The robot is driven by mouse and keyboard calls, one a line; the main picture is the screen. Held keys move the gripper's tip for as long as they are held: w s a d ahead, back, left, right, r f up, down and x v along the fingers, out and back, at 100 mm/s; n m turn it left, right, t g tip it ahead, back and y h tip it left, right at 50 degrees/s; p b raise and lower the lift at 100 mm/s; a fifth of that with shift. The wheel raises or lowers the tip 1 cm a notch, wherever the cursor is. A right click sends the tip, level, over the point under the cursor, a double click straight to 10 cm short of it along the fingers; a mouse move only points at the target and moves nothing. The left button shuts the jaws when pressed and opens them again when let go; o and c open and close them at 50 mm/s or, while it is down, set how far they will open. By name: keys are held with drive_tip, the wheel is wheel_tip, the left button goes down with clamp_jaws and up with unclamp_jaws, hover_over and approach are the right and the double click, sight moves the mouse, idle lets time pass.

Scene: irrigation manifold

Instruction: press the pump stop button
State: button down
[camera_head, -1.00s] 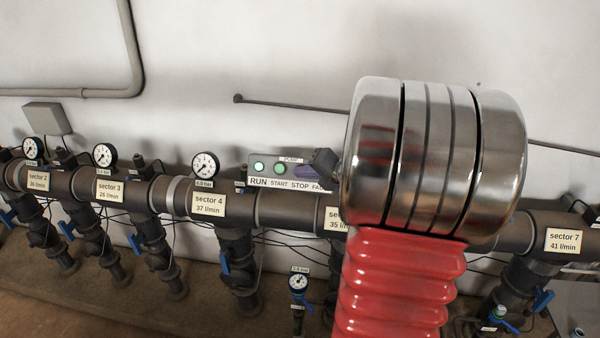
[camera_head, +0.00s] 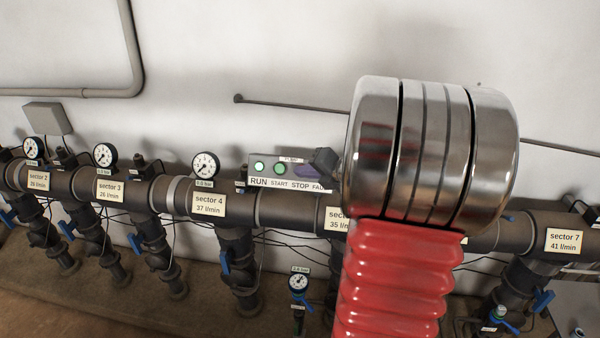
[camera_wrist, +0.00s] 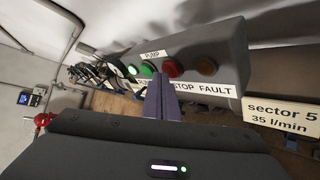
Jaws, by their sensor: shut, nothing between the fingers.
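The grey pump box (camera_wrist: 215,45) is tilted in the wrist view, with a PUMP label and a row of round buttons and lamps. The red stop button (camera_wrist: 170,69) is above the STOP label, between the green start button (camera_wrist: 147,69) and the amber fault lamp (camera_wrist: 207,66). My gripper (camera_wrist: 160,80) is shut and empty, its purple fingers reaching up to just below the red button. I cannot tell whether they touch it.
A dark manifold pipe (camera_head: 140,190) with gauges and sector labels runs below the box. The sector 5 sign (camera_wrist: 281,116) stands close at the right. A thin rod (camera_head: 290,105) crosses the wall above.

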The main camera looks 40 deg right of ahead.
drive_tip(key=shift+w+d+f, duration=0.25)
drive_tip(key=shift+d, duration=0.1)
idle(0.8)
idle(0.4)
drive_tip(key=shift+s+a+r, duration=0.5)
drive_tip(key=shift+a, duration=0.15)
drive_tip(key=s+a+r, duration=0.2)
drive_tip(key=a, duration=0.1)
drive_tip(key=shift+s+a+r, duration=0.25)
drive_tip(key=shift+s, duration=0.1)
idle(0.4)
idle(0.8)
